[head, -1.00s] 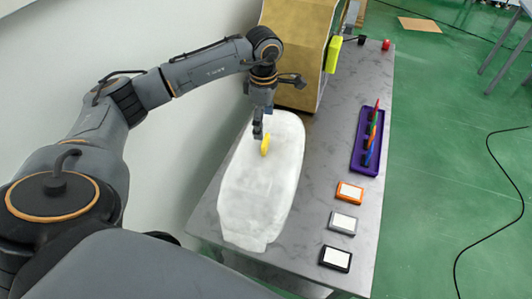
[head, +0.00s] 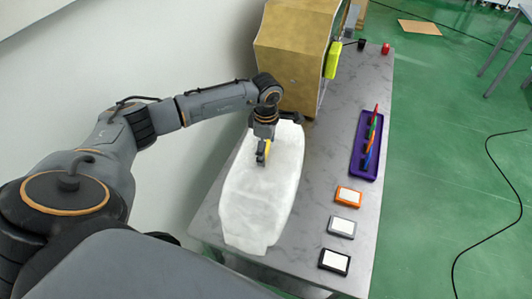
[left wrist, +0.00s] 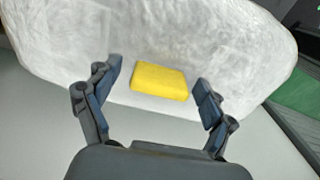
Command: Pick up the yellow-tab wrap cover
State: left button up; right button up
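The white wrap cover (head: 258,205) lies on the grey table. Its yellow tab (head: 267,147) stands up near its far end, partly hidden by my left gripper (head: 262,156) in the head view. In the left wrist view, the yellow tab (left wrist: 160,81) is between the two open fingers of my left gripper (left wrist: 157,88), with a gap on each side. The white cover (left wrist: 225,55) spreads behind it. My right gripper is not in view.
A tan box-shaped machine (head: 290,50) with a yellow-green part (head: 333,60) stands at the far end of the table. A purple tray (head: 357,165) holds coloured sticks at the right. Orange (head: 349,195), grey (head: 342,227) and black (head: 334,261) framed pads lie along the right edge.

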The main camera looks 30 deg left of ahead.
pick_arm(q)
jog(key=c, duration=1.6)
